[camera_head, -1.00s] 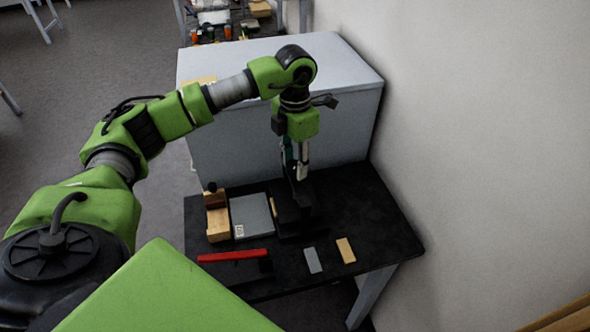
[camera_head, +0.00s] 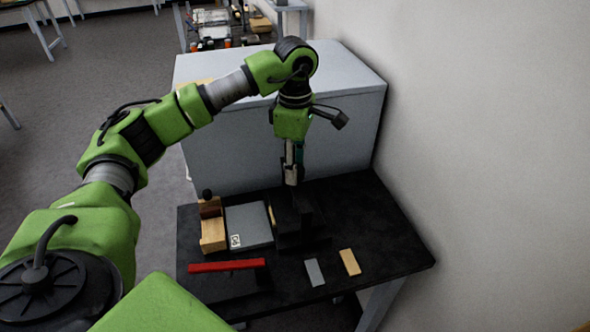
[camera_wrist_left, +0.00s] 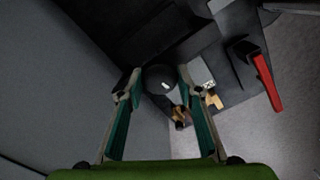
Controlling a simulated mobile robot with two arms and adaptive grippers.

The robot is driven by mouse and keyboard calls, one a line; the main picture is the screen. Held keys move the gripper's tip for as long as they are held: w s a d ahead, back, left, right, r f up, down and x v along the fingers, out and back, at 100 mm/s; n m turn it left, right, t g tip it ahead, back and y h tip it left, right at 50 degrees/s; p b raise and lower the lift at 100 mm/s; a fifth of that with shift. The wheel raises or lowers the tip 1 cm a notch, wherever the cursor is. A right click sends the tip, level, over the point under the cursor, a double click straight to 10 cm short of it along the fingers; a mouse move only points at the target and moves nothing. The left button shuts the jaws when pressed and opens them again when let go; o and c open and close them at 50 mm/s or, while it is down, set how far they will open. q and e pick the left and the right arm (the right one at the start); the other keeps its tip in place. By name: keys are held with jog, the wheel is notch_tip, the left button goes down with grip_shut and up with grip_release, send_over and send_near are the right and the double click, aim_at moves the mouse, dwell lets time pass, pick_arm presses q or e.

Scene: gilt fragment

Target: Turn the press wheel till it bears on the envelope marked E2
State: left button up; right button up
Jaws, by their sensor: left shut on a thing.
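A dark press (camera_head: 292,226) stands on the black table, under my left gripper (camera_head: 291,180). In the left wrist view a round dark knob or wheel top (camera_wrist_left: 160,78) lies between the fingertips of my left gripper (camera_wrist_left: 155,88). The gripper is shut on it from above. A grey flat slab (camera_head: 249,220) left of the press carries a small white label, too small to read surely; the label also shows in the left wrist view (camera_wrist_left: 209,85). A thin tan edge (camera_head: 271,216) shows between slab and press. What lies under the press is hidden. My right gripper is out of view.
A wooden block with a dark knob (camera_head: 212,232) stands left of the slab. A red bar (camera_head: 227,266) lies at the front left. A grey strip (camera_head: 314,272) and a tan strip (camera_head: 350,262) lie front right. A large grey box (camera_head: 345,140) stands behind; a wall is right.

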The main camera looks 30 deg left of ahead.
pick_arm(q)
jog(key=shift+m, duration=0.6)
jog(key=o, duration=1.1)
notch_tip(320, 180, up, 12)
jog(key=shift+b, duration=0.3)
dwell(0.4)
